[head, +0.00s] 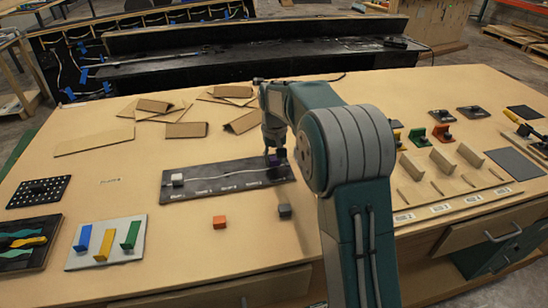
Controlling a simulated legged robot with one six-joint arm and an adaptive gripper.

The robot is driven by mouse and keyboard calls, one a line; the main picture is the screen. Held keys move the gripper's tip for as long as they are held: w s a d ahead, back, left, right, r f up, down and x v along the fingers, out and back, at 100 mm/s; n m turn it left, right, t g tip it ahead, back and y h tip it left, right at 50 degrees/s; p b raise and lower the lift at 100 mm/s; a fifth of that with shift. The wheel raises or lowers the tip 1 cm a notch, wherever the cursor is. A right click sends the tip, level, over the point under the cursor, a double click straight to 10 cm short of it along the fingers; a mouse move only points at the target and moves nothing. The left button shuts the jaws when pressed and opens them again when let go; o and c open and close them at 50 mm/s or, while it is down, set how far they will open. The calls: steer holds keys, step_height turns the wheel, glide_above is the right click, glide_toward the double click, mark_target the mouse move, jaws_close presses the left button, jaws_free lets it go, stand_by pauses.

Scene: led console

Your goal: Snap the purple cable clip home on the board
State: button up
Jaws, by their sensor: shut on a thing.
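The dark board (215,187) lies in the middle of the table with a thin white cable (235,173) running across it and white lettering along its front edge. A white clip (177,179) sits at the board's left end. My gripper (274,152) points down at the board's right end and is shut on the purple cable clip (281,153), of which only a small purple patch shows. My arm covers part of this spot, so I cannot tell whether the clip is pressed fully onto the board or the cable.
An orange block (219,222) and a dark grey block (285,211) stand in front of the board. Cardboard pieces (186,130) lie behind it. A pale panel with coloured upright pieces (73,262) is at front left. A tray with slots and labels (470,197) is at right.

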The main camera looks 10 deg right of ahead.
steer(key=shift+f, duration=0.6)
stand_by(0.6)
stand_by(0.3)
steer(key=o, duration=0.8)
steer(key=shift+o, duration=0.2)
step_height(320, 180, up, 11)
steer(key=shift+w+f, duration=0.1)
steer(key=shift+r, duration=0.6)
